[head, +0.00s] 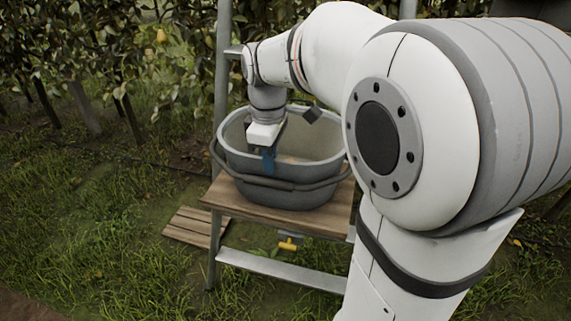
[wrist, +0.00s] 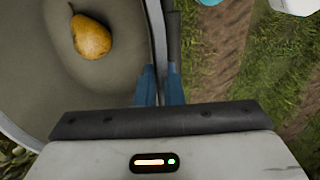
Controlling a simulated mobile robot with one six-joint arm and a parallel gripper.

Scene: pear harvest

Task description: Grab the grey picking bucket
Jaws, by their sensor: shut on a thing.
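The grey picking bucket (head: 300,190) stands upright on a wooden platform (head: 245,205) between metal uprights, in the head view. In the wrist view its inner wall and floor (wrist: 35,60) fill the upper left. A yellow-brown pear (wrist: 90,37) lies inside. A dark handle hangs across the front of the bucket in the head view. My gripper (wrist: 160,85) points down with its blue fingers on either side of the bucket's near wall, shut on it at the rim. One blue finger is outside the wall. The fingertips' lower ends are partly hidden.
A wooden slatted board (head: 196,227) lies on the grass at left. Leafy fruit trees (head: 110,60) stand behind. Grass at left is open.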

